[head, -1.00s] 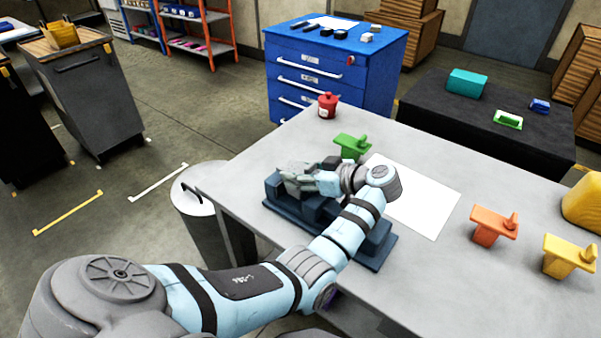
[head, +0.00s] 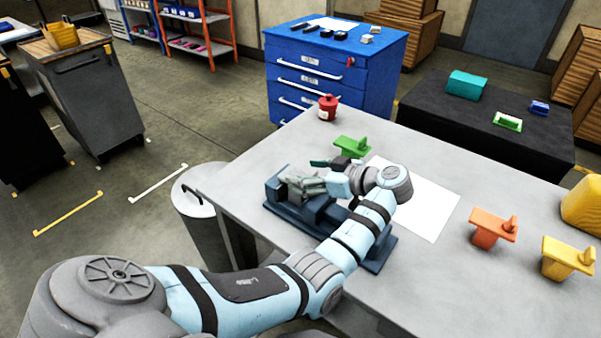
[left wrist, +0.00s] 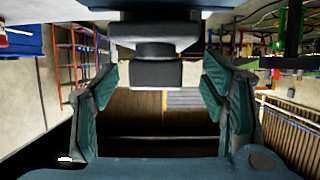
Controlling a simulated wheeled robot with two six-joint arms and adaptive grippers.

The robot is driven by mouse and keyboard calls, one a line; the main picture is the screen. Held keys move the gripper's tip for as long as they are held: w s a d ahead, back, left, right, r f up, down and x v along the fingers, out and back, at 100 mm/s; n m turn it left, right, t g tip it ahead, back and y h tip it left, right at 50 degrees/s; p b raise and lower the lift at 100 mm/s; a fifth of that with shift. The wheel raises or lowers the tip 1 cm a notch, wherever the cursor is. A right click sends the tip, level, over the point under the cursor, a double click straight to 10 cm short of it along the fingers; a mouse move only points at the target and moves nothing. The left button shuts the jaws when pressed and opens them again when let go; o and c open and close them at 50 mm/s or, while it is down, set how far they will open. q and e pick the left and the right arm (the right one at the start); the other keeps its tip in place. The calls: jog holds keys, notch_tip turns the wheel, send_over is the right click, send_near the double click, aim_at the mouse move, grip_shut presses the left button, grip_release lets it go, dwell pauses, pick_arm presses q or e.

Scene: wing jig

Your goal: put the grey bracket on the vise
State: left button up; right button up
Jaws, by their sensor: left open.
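The grey bracket (head: 305,186) rests on the dark blue vise (head: 372,262), toward its left part. My left gripper (head: 325,178) is open beside the bracket, reaching in from the right. One teal finger is spread out behind the bracket; the near finger is hard to make out. In the left wrist view, the two teal fingers (left wrist: 165,105) stand wide apart. A dark grey block, probably the bracket (left wrist: 155,73), shows between them near the top. The bracket's exact seating on the vise is hard to tell. My right gripper is out of view.
A green bracket (head: 352,147) stands just behind the vise, close to my gripper. A white sheet (head: 432,205) lies to the right. An orange bracket (head: 492,230), a yellow bracket (head: 567,257) and a red canister (head: 327,108) stand on the grey table (head: 425,292).

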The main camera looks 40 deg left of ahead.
pick_arm(q)
jog(key=v, duration=1)
jog(key=shift+f+b, duration=0.15)
jog(key=shift+b, duration=0.25)
